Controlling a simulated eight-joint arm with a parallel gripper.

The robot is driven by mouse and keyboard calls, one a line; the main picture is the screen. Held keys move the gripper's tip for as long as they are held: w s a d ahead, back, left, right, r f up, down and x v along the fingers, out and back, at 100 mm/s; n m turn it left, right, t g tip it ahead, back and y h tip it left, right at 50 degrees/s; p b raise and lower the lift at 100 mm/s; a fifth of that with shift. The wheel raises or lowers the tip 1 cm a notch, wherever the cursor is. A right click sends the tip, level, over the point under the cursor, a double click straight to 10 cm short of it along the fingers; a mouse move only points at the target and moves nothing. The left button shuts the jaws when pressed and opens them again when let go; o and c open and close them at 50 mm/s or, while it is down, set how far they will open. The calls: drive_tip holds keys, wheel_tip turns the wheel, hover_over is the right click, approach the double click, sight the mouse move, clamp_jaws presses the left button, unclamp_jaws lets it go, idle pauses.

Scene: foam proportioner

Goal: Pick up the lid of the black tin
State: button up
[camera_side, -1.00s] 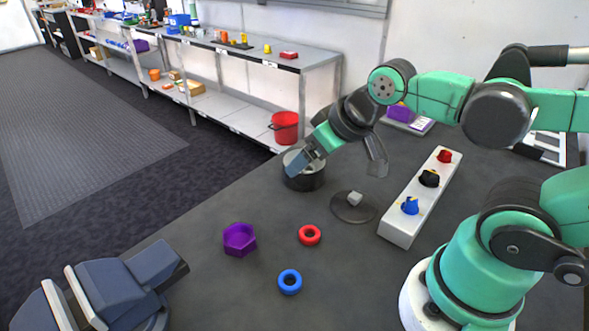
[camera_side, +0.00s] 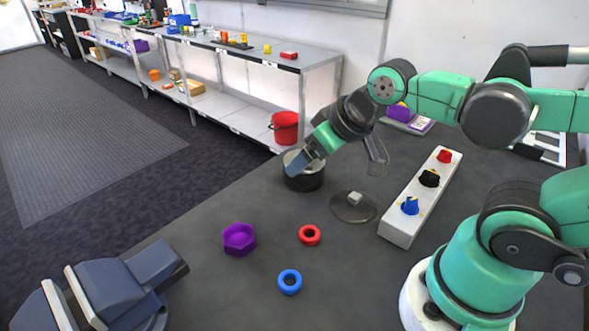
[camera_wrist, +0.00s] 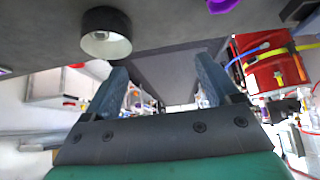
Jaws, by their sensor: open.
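The black tin (camera_side: 304,178) stands open on the dark table in the side view. Its pale inside shows in the wrist view (camera_wrist: 106,40), at the upper left. The lid (camera_side: 342,210), a dark round disc with a light grey knob, lies flat on the table to the right of the tin. I cannot make out the lid in the wrist view. My gripper (camera_side: 337,168) is open and empty, its fingers spread wide. One finger overlaps the tin in the side view, and the other hangs up and right of the lid. Whether the first finger touches the tin I cannot tell. The fingers also show in the wrist view (camera_wrist: 163,70).
A white block with blue, black and red knobs (camera_side: 400,225) stands right of the lid. A purple hexagonal piece (camera_side: 239,239), a red ring (camera_side: 309,235) and a blue ring (camera_side: 289,282) lie in front. Table between them is clear. A red bucket (camera_side: 284,128) is beyond the table.

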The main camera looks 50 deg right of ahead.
drive_tip(key=shift+c, duration=1.2)
drive_tip(key=g, duration=0.7)
hover_over(355, 195)
wheel_tip(355, 195, down, 7)
drive_tip(key=shift+r, duration=0.1)
drive_tip(key=shift+f, duration=2.8)
